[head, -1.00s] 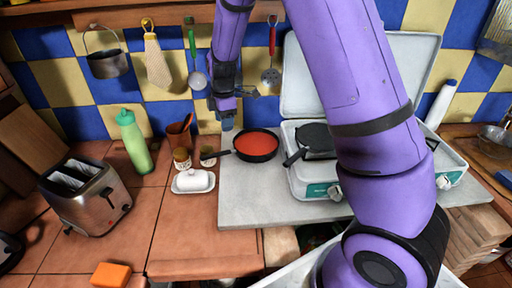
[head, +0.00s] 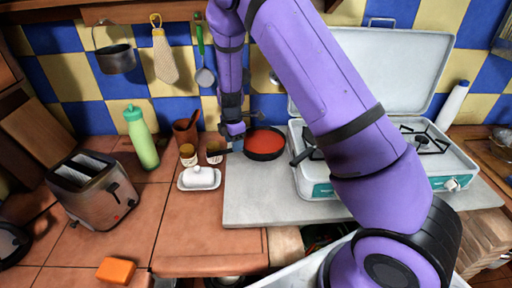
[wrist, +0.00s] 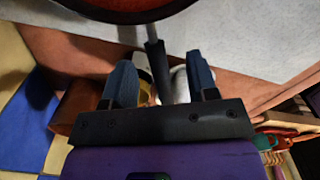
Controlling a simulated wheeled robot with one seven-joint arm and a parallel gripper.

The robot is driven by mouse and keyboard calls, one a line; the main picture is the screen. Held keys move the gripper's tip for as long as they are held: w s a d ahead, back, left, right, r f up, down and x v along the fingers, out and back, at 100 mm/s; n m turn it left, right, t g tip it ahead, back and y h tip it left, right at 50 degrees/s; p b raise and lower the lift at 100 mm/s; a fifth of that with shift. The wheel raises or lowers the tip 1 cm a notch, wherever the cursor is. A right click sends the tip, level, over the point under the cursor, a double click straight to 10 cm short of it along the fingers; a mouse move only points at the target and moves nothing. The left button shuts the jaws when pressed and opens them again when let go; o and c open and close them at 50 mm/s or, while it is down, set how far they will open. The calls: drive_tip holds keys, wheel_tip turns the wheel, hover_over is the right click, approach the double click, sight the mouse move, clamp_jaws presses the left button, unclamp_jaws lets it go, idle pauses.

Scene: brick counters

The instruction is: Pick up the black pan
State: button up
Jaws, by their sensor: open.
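A black pan with a red inside (head: 264,142) sits on the grey counter slab, left of the camping stove. Its dark rim and red inside show at the top of the wrist view (wrist: 130,10). Its handle (wrist: 155,62) points down the wrist view, between my two fingers. My gripper (head: 234,131) is open, above the handle side of the pan; in the wrist view (wrist: 161,82) its blue fingers stand either side of the handle, with gaps. A second dark pan on the stove is mostly hidden behind my arm; its handle (head: 301,157) shows.
The open camping stove (head: 317,188) stands right of the pan. Left of the pan are two small jars (head: 188,154), a white butter dish (head: 199,179), a brown pot (head: 186,131), a green bottle (head: 142,138) and a toaster (head: 93,190). Utensils hang on the wall.

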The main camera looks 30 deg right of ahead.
drive_tip(key=f, duration=0.4)
drive_tip(key=shift+w+a, duration=0.1)
drive_tip(key=shift+w, duration=0.15)
clamp_jaws()
